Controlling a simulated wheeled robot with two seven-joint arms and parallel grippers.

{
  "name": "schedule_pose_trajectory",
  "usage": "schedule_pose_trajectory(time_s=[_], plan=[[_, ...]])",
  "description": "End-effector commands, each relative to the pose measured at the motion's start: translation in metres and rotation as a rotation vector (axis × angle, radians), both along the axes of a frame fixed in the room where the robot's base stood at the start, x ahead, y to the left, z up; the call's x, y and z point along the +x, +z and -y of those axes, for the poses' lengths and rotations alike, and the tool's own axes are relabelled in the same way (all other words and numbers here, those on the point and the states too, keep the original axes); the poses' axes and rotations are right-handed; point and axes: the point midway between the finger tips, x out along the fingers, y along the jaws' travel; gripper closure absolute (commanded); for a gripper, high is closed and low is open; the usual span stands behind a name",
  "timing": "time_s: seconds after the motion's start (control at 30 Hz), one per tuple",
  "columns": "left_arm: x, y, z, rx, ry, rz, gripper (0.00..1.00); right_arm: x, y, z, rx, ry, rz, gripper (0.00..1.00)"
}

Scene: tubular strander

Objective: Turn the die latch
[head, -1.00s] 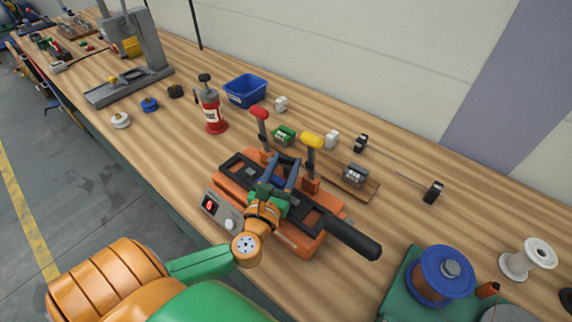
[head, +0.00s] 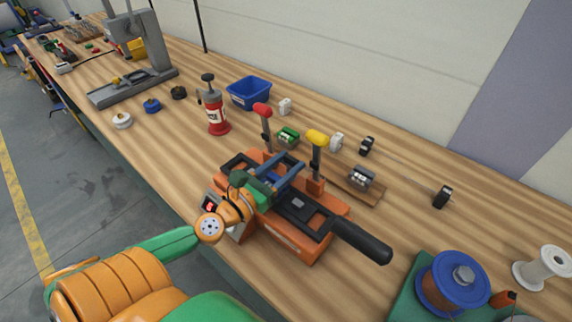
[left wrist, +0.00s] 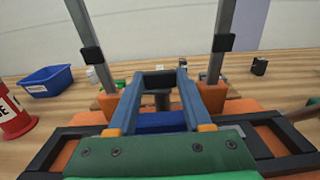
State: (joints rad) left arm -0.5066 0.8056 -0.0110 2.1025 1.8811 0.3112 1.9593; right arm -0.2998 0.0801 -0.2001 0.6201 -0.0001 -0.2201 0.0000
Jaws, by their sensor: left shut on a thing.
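The orange machine (head: 300,222) stands on the bench with a black frame on top and a long black handle (head: 362,243) at its right. My left gripper (head: 292,165) reaches over its left part, blue fingers pointing toward the back. It also shows in the left wrist view (left wrist: 157,78), shut on a small dark piece between the fingertips, which looks like the die latch. The fingers hide much of this piece, so its turn angle is unclear. Behind stand a red-knobbed lever (head: 263,112) and a yellow-knobbed lever (head: 317,140), both upright. My right gripper is not in view.
A red bottle (head: 216,118) and a blue bin (head: 249,93) stand behind and left. A green block (head: 288,138) and a grey block (head: 361,178) lie near the levers. A blue spool (head: 452,281) is at the lower right.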

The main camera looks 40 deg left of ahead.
Motion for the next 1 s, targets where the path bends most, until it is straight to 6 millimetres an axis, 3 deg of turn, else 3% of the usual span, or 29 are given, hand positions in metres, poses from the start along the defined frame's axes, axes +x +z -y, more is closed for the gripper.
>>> schedule_pose_trajectory(time_s=[0.17,0.2,0.3,0.67,1.0], plan=[[0.000,0.001,0.000,0.000,0.001,0.002,1.00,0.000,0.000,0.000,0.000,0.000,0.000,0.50],[0.000,0.001,0.000,0.001,0.001,0.003,0.42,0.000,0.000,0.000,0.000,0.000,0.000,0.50],[0.000,0.001,0.000,0.000,0.001,0.002,0.20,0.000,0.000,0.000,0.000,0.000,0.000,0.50],[-0.004,-0.001,-0.001,-0.001,0.002,0.000,0.20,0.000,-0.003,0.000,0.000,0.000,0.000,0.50],[-0.049,-0.005,-0.005,0.000,0.003,-0.003,0.20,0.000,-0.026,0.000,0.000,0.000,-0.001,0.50]])
